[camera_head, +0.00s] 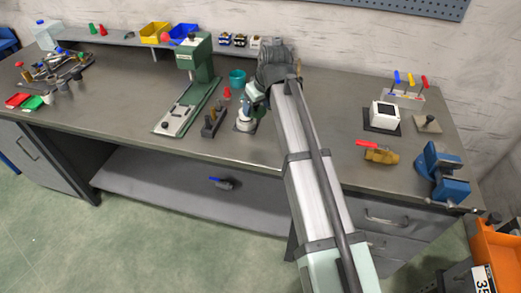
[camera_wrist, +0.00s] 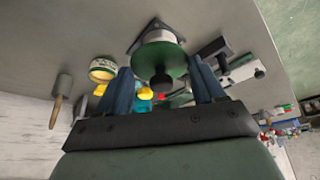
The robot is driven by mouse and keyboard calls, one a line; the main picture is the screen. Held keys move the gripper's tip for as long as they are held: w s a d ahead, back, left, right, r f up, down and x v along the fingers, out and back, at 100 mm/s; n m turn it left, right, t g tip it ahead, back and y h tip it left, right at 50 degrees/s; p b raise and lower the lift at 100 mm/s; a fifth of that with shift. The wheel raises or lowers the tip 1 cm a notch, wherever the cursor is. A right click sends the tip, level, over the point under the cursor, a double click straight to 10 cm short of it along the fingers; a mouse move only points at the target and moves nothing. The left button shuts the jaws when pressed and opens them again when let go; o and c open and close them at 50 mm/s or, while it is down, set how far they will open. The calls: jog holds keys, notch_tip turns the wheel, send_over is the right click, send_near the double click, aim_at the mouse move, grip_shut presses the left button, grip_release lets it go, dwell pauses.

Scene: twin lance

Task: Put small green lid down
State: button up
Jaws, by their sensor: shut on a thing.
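The small green lid (camera_wrist: 166,58), a round disc with a dark knob (camera_wrist: 161,79), shows between the fingers of my gripper (camera_wrist: 162,72) in the wrist view. My gripper is shut on the lid. A white round pot (camera_wrist: 158,36) on a dark base plate shows behind the lid. I cannot tell whether the lid touches the pot. In the head view, the white pot (camera_head: 245,124) stands on the bench below my gripper (camera_head: 254,98), and my arm hides part of that area.
A teal cup (camera_head: 237,78), a red cone (camera_head: 227,93), and a dark block fixture (camera_head: 212,121) stand close on the left. A green press (camera_head: 196,62) is farther left. A white boxed device (camera_head: 385,115) and a blue vise (camera_head: 442,172) are on the right. The bench front is clear.

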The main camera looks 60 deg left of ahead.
send_over(260, 150)
jog(key=d, duration=0.2)
jog(key=f, duration=0.2)
jog(key=shift+m, duration=0.5)
jog(key=shift+a+f, duration=0.2)
jog(key=shift+f, duration=2.2)
jog(key=shift+a+f, duration=0.15)
jog(key=shift+f, duration=2.2)
jog(key=shift+f, duration=0.1)
jog(key=o, duration=1)
jog(key=v, duration=1.2)
jog(key=shift+s, duration=0.15)
